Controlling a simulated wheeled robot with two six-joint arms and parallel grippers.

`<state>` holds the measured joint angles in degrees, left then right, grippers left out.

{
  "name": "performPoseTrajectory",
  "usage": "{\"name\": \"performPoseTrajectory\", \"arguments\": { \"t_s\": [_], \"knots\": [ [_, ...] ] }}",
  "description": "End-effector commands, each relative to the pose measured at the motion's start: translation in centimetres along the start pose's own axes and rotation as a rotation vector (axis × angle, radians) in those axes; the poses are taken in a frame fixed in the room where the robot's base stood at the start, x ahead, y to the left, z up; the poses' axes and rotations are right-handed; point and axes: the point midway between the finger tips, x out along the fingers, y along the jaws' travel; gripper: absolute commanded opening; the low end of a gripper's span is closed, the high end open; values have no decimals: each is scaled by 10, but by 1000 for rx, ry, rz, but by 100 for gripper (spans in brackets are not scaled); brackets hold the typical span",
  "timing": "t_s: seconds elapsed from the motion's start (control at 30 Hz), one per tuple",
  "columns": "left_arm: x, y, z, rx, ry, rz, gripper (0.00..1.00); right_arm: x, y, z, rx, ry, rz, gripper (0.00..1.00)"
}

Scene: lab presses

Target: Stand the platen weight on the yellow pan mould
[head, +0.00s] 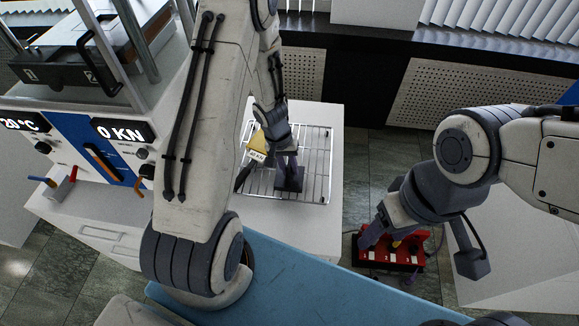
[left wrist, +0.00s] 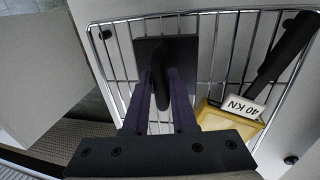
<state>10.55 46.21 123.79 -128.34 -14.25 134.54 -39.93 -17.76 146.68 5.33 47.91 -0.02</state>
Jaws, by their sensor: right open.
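The platen weight, a dark square plate with an upright handle, is on the wire rack in the left wrist view (left wrist: 152,48) and the head view (head: 290,183). My left gripper (left wrist: 161,75) is down at it, with its fingers on either side of the handle. I cannot tell whether they press on it. In the head view the left gripper (head: 288,165) partly hides the weight. The yellow pan mould (left wrist: 213,117) lies beside the weight on the rack, with a "40 KN" label and a dark handle; the head view shows it too (head: 258,139). My right gripper (head: 421,250) is open.
The wire rack (head: 322,190) lies on a white cabinet. A press (head: 100,150) with "0 KN" on its display stands at the left. A red holder (head: 388,257) with small items is below my right gripper. A blue surface (head: 290,285) is in front.

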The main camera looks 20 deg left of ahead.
Motion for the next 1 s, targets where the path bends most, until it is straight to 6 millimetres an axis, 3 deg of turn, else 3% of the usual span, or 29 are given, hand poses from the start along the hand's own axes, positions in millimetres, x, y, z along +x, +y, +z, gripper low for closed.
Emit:
{"name": "performPoseTrajectory", "arguments": {
  "t_s": [0.43, 0.8, 1.0],
  "knots": [
    [-4, 1, 0, 1, 1, 0, 48, 0, 0, 0, 0, 0, 0, 64],
    [-79, 2, -1, 0, 3, 0, 48, -55, -4, -3, 3, 0, 0, 64],
    [-110, 1, 0, -1, 1, 0, 48, -71, -5, -4, 3, 0, 0, 64]
  ]
}}
